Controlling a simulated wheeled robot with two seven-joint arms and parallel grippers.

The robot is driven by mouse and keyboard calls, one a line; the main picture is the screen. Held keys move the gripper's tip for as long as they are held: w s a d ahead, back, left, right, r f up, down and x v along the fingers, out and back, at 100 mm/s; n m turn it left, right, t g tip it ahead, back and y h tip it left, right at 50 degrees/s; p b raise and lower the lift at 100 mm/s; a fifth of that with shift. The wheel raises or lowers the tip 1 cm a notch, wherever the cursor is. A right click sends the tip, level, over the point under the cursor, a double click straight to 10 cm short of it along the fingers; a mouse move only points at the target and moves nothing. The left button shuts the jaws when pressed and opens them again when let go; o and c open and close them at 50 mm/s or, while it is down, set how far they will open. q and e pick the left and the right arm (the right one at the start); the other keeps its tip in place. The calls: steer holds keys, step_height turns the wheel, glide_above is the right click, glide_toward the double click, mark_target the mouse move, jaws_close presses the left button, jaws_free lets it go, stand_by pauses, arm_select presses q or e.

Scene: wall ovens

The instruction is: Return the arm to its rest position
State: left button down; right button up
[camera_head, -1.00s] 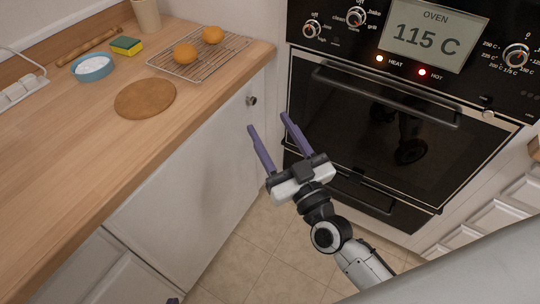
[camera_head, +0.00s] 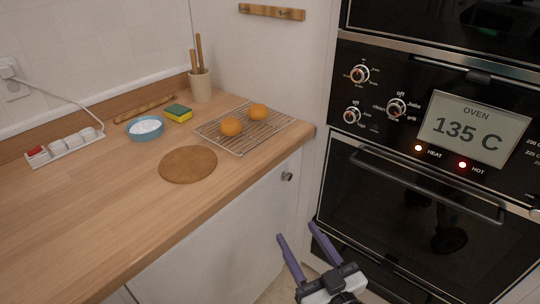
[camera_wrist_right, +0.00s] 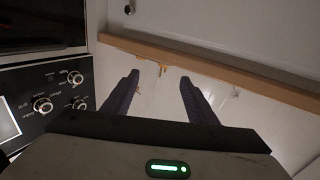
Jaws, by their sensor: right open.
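My right gripper (camera_head: 308,260) is at the lower middle of the head view, in front of the white cabinet below the counter and left of the oven door. Its two purple fingers are spread apart with nothing between them. Most of the right arm is below the picture edge. My left gripper is not in view.
The wall oven (camera_head: 430,200) stands at the right, its door shut, display at 135 C, HEAT and HOT lamps lit. The wooden counter (camera_head: 90,220) holds a rack (camera_head: 270,128) with two orange round items, a round board (camera_head: 188,164), a blue bowl (camera_head: 145,134) and a sponge (camera_head: 179,113).

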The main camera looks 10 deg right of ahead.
steer(key=s+f+g, duration=0.4)
steer(key=s+f, duration=0.3)
steer(key=f, duration=0.4)
steer(key=shift+s+a, duration=0.2)
steer(key=shift+a, duration=0.05)
steer(key=s+d+f+g, duration=0.1)
steer(key=s+f, duration=0.2)
steer(key=s+d+f+g+h, duration=0.1)
steer(key=s+f+g, duration=0.1)
steer(key=s+f, duration=0.2)
steer(key=s+d+f+m+g, duration=0.1)
steer(key=s+f+g, duration=0.1)
steer(key=s+f, duration=0.1)
steer(key=shift+s+d+f+h, duration=0.2)
steer(key=shift+s+h, duration=0.1)
steer(key=shift+s, duration=0.25)
steer(key=shift+c, duration=0.5)
